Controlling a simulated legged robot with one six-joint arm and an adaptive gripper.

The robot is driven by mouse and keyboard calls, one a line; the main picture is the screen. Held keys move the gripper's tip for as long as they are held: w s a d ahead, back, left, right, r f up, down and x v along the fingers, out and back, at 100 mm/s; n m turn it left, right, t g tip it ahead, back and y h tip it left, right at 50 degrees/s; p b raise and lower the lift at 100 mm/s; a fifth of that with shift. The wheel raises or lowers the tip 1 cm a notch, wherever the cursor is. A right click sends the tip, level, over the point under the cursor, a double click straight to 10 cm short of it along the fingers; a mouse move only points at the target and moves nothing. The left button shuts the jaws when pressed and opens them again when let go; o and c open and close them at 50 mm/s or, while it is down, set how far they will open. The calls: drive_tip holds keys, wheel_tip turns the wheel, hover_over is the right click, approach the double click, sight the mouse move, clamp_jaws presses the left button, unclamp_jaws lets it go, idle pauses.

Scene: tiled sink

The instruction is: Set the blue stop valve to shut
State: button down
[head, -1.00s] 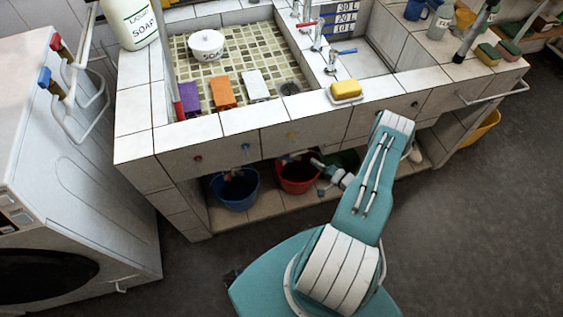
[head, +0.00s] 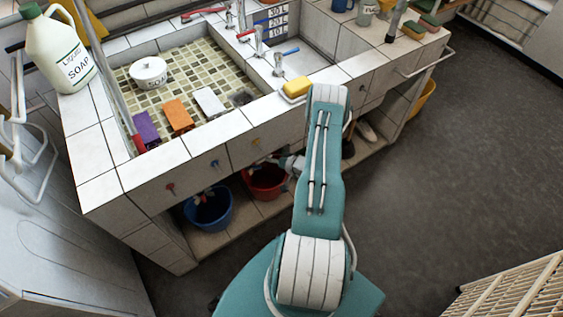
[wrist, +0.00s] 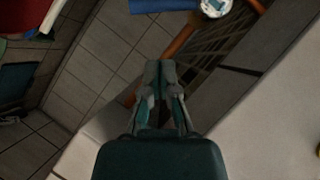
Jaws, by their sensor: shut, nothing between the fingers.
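In the head view a small blue knob (head: 214,164) sits on the tiled sink front, between a red knob (head: 170,189) and a yellow knob (head: 256,143). A tap with a blue lever (head: 287,51) stands on the sink's right part. I cannot tell which of these is the stop valve, or its setting. My gripper (wrist: 160,67) is shut and empty in the wrist view. In the head view my arm reaches toward the sink's underside, and its end is mostly hidden near the red bucket. No blue valve is clear in the wrist view.
A blue bucket (head: 208,210) and a red bucket (head: 265,182) stand on the shelf under the sink. A soap jug (head: 60,52) and a yellow sponge (head: 297,87) are on the rim. The floor (head: 440,170) to the right is clear; a slatted rack (head: 525,290) is at lower right.

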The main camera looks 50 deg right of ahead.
sight(253, 167)
drive_tip(key=w+a+f, duration=0.2)
drive_tip(key=f, duration=0.1)
drive_tip(key=shift+w+a, duration=0.1)
drive_tip(key=shift+w, duration=0.05)
drive_tip(key=shift+a, duration=0.25)
drive_tip(key=shift+f+m+y, duration=0.25)
drive_tip(key=shift+m+y, duration=0.05)
drive_tip(key=shift+f+t, duration=0.1)
drive_tip(key=shift+t, duration=0.2)
drive_tip(key=shift+w+a+f+m+t+y, duration=0.2)
drive_tip(key=shift+a+f+m, duration=0.15)
drive_tip(key=shift+a+f, duration=0.3)
drive_tip(key=shift+w+a+f+m+t+y, duration=0.1)
drive_tip(key=shift+w+a+f+m+y, duration=0.2)
drive_tip(key=shift+a+f, duration=0.35)
drive_tip(key=shift+s+a, duration=0.15)
idle(0.4)
